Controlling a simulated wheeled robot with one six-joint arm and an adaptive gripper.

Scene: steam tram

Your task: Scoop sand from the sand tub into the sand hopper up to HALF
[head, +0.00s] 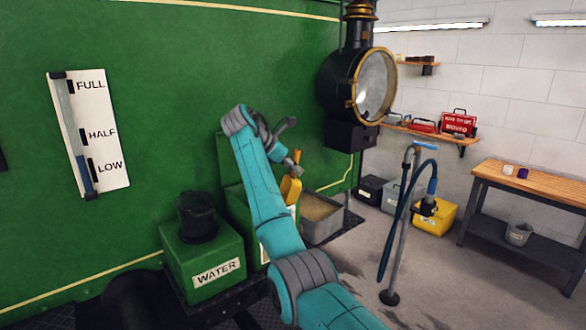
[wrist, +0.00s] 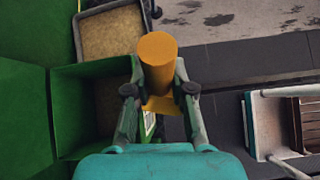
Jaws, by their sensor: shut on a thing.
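My gripper (head: 291,172) is shut on a yellow scoop (head: 291,190), which hangs below it. In the wrist view, the scoop (wrist: 158,62) sits between my two fingers (wrist: 158,95); whether it carries sand is hidden. The sand tub (head: 323,230) is a grey bin of sand, right of the scoop; it also shows at the top of the wrist view (wrist: 80,40). The green sand hopper (head: 231,206) has its lid up and is partly hidden by my arm. In the wrist view, the open hopper (wrist: 72,110) lies left of the scoop, with sand-coloured fill inside. Its white front label is mostly covered.
A green WATER box (head: 203,262) with a black filler stands left of the hopper. A LOW/HALF/FULL gauge (head: 91,134) is on the green wall. A hose stand (head: 397,230), yellow crate (head: 437,218) and wooden bench (head: 535,185) stand right.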

